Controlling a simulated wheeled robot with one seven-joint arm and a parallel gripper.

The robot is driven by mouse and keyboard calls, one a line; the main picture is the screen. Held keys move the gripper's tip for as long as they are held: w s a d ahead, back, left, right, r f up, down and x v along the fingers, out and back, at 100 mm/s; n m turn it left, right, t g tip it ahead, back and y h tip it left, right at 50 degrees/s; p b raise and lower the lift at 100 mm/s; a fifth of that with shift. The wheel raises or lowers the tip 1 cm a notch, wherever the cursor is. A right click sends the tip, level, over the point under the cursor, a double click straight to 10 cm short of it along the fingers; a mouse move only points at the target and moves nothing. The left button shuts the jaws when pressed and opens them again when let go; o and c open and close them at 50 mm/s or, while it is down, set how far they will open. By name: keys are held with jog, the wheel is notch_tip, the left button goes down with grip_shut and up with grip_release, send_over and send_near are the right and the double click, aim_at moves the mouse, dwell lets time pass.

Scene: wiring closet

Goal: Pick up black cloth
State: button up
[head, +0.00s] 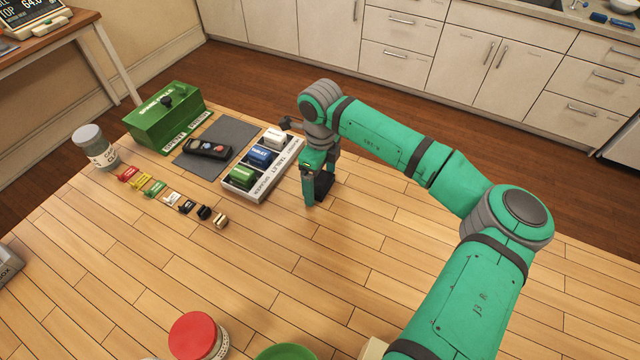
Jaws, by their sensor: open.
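A small black item (323,188), probably the black cloth, lies on the wooden table (290,265) to the right of the white tray. My gripper (316,192) points down right at it, and its fingers partly hide it. The gripper is open. I cannot tell whether the cloth lies between the fingers or just behind them, or whether they touch it.
A white tray (262,191) with several labelled blocks stands close left of my gripper. Beyond are a dark mat (232,133) with a black handheld device (207,148), a green box (160,125) and a jar (95,150). A red-lidded container (195,335) stands in front.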

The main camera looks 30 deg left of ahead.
aim_at(321, 181)
jog(key=c, duration=1.1)
jog(key=shift+c, duration=0.2)
jog(key=shift+r, duration=0.2)
jog(key=shift+r, duration=0.3)
notch_tip(321, 181, up, 2)
jog(key=shift+w+r, duration=0.1)
jog(key=shift+r, duration=0.1)
jog(key=s+d+r, duration=0.4)
jog(key=s+r, duration=0.5)
jog(key=s, duration=0.4)
jog(key=shift+s+r, duration=0.25)
jog(key=shift+r, duration=0.1)
jog(key=shift+d, duration=0.1)
